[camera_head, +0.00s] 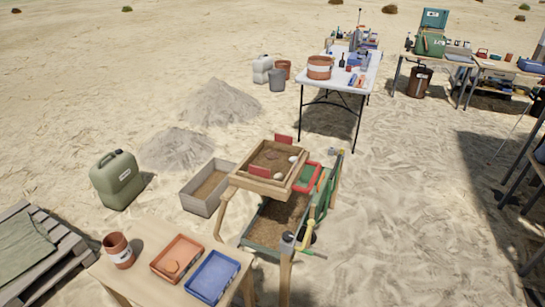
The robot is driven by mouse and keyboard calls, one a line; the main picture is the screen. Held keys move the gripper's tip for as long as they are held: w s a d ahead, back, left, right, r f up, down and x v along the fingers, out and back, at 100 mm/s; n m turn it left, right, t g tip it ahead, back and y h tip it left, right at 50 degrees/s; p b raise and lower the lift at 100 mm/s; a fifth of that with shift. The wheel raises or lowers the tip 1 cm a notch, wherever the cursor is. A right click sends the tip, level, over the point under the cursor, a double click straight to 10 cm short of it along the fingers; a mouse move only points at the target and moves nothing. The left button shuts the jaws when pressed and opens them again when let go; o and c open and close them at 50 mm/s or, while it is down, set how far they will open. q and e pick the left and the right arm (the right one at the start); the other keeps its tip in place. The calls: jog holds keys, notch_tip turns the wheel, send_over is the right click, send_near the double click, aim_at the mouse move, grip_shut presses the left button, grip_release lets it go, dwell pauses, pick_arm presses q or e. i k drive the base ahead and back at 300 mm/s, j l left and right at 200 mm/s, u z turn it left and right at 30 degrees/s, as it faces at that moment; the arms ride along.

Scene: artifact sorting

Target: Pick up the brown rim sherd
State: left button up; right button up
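A wooden-framed sieve (236,180) filled with brown soil stands in the middle on wooden legs. Two pale lumps lie in it, one at its right side (293,159) and one near its front (278,176). A faint brown patch (271,153) shows on the soil; it is too small to tell whether it is the brown rim sherd. An orange tray (160,262) on the wooden table at the lower left holds an orange-brown piece (172,267). A blue tray (213,278) beside it looks empty. Neither of my grippers is in view.
A terracotta pot (118,250) stands on the wooden table (142,280). A grey box (195,203), a green jerrycan (117,180) and sand heaps (220,103) lie left of the sieve. A white table (315,78) stands behind. Open sand lies to the right.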

aim_at(272, 154)
jog(key=k, duration=0.35)
jog(key=k+u, duration=0.15)
jog(key=u, duration=0.35)
jog(key=k+j+u, duration=0.1)
jog(key=u, duration=2.25)
jog(key=k+l+u, duration=0.2)
jog(key=l, duration=0.2)
jog(key=k+l+u, duration=0.25)
jog(key=k+l, duration=0.3)
jog(key=l, duration=0.2)
jog(key=k+l, duration=0.3)
jog(key=l, duration=0.15)
jog(key=k+l, duration=0.35)
jog(key=l, duration=0.15)
jog(key=k+l, duration=0.3)
jog(key=l, duration=0.2)
jog(key=k+l, duration=0.3)
jog(key=l, duration=0.15)
jog(key=k+l, duration=0.3)
jog(key=l, duration=0.2)
